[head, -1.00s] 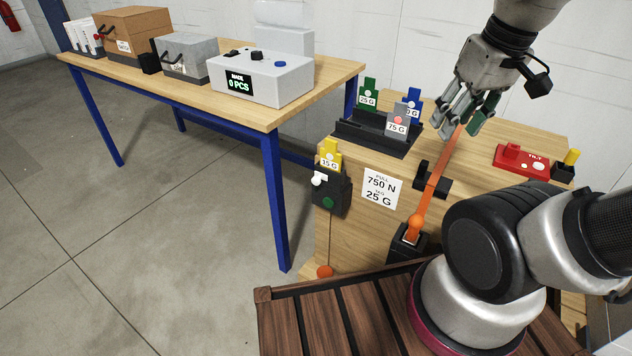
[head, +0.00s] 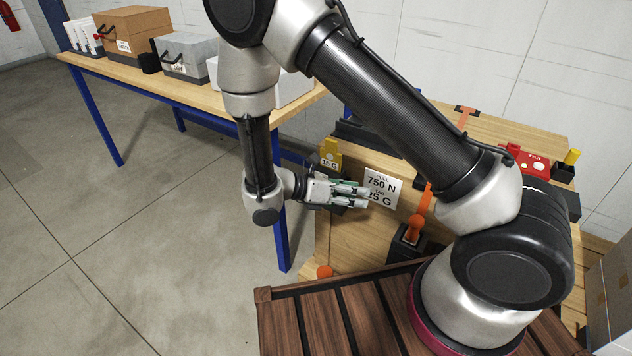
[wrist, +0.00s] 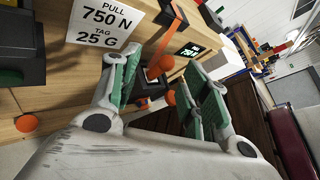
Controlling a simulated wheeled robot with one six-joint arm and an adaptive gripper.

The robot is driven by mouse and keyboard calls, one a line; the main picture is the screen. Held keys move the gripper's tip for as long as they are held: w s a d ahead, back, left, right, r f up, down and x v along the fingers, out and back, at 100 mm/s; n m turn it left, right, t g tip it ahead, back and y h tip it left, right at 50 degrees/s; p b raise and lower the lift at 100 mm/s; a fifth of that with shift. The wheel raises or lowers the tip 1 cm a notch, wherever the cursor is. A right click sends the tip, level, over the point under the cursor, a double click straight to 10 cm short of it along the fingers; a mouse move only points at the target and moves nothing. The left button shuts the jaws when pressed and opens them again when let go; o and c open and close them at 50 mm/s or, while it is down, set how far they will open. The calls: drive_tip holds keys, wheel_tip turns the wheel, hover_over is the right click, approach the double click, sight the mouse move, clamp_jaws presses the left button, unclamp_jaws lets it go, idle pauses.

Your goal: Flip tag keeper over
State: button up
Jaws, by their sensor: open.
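The tag keeper appears to be the dark box on the bench's front face. In the head view my gripper covers most of it, and the yellow 15 G tag (head: 330,153) shows above. In the wrist view a black box (wrist: 22,50), likely this keeper, is cut off at the upper left edge, outside my fingers. My gripper (head: 365,197) is level in front of the bench face, pointing right, beside the 750 N / 25 G sign (head: 381,186). In the wrist view my gripper (wrist: 163,82) is open, with no object held between its green pads.
An orange strap (wrist: 168,35) and orange ball (wrist: 153,72) show beyond my fingers. The strap's lower end (head: 425,200) enters a black holder (head: 405,247). A red tilt unit (head: 524,160) sits on the bench. Open floor (head: 150,240) lies at left.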

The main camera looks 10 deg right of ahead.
drive_tip(key=w+a+f+n+t, duration=0.6)
drive_tip(key=f+n+t, duration=0.35)
drive_tip(key=n, duration=0.45)
drive_tip(key=w+a+r+n+t+y, duration=0.1)
drive_tip(key=w+a+r+n+t, duration=0.15)
drive_tip(key=w+a+n, duration=0.35)
drive_tip(key=shift+n+t, duration=0.3)
drive_tip(key=shift+n, duration=0.4)
drive_tip(key=x, duration=0.4)
drive_tip(key=s+d+f+x, duration=0.1)
drive_tip(key=x, duration=0.2)
drive_tip(key=shift+a, duration=0.1)
drive_tip(key=shift+c, duration=0.5)
